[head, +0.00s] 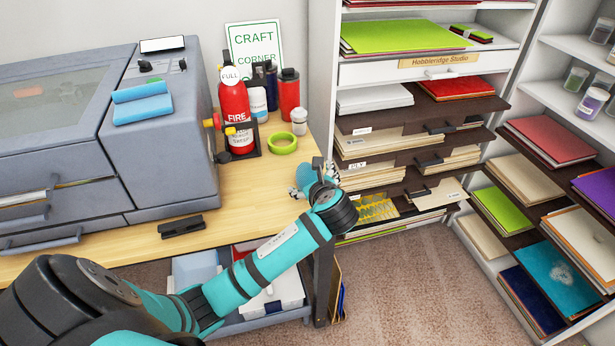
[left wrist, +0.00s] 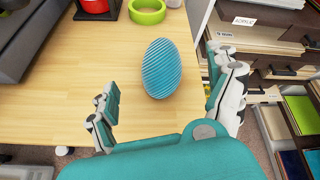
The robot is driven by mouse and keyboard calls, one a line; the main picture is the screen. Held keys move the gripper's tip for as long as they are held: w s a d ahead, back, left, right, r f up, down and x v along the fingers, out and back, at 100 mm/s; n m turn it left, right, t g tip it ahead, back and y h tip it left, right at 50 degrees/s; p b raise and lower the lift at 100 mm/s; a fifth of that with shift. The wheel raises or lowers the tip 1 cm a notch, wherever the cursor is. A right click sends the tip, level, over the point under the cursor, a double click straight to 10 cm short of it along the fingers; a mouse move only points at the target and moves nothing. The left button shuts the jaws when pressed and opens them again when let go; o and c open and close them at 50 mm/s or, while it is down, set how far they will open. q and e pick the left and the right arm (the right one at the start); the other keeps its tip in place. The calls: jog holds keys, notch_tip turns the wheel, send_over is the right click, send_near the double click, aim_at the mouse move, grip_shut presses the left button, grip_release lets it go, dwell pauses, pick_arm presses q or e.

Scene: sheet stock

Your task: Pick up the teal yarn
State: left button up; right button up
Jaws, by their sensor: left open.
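The teal yarn (left wrist: 170,68) is an egg-shaped, ridged ball standing on the wooden table near its right edge in the left wrist view. In the head view it shows in part (head: 303,175), with the rest hidden behind my wrist. My left gripper (left wrist: 165,88) is open, with one finger on each side of the yarn's near end and clear gaps between; it holds nothing. In the head view this gripper (head: 314,180) is over the table's right end, mostly hidden by its own arm. My right gripper is not in view.
A lime tape ring (head: 283,143), a white-lidded jar (head: 299,121) and a red fire extinguisher (head: 235,107) stand behind the yarn. A grey machine (head: 170,150) fills the table's left. Paper shelves (head: 425,110) rise close on the right. A black stapler-like object (head: 181,226) lies at the front edge.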

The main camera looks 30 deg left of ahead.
aim_at(306, 174)
pick_arm(q)
jog(key=shift+p+x, duration=0.4)
jog(key=shift+x, duration=2.65)
jog(key=shift+s, duration=0.2)
jog(key=c, duration=1.4)
jog(key=shift+o, duration=0.2)
jog(key=shift+r, duration=0.15)
